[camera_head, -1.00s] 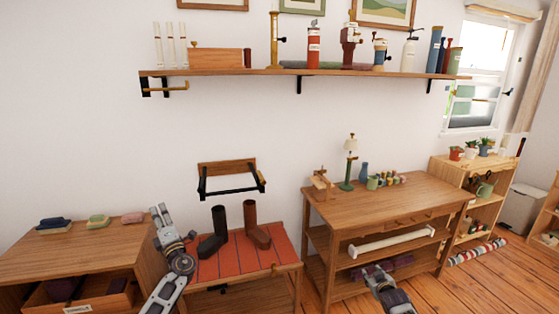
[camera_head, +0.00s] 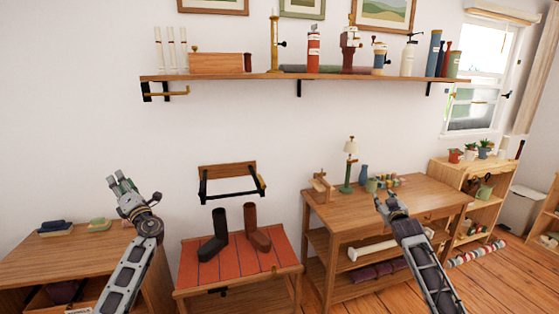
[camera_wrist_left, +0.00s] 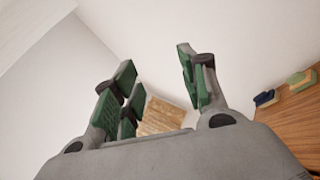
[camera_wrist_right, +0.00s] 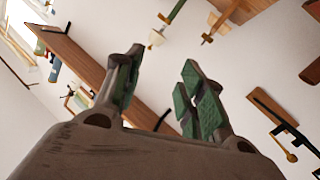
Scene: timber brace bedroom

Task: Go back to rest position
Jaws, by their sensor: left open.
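My left gripper (camera_head: 122,187) is raised in front of the wall, above the low table at the left. In the left wrist view its green-padded fingers (camera_wrist_left: 160,85) stand apart with nothing between them. My right gripper (camera_head: 391,206) is in front of the wooden workbench's top at the right of the head view. In the right wrist view its green-padded fingers (camera_wrist_right: 158,88) stand apart with nothing between them. Both arms reach up from the bottom of the head view.
Two boots (camera_head: 214,237) stand on the red slatted bench top (camera_head: 200,270). A workbench (camera_head: 340,207) holds a green lamp (camera_head: 348,170) and small items. A low table (camera_head: 60,262) is at the left. A long shelf (camera_head: 220,77) with bottles and tools runs along the wall.

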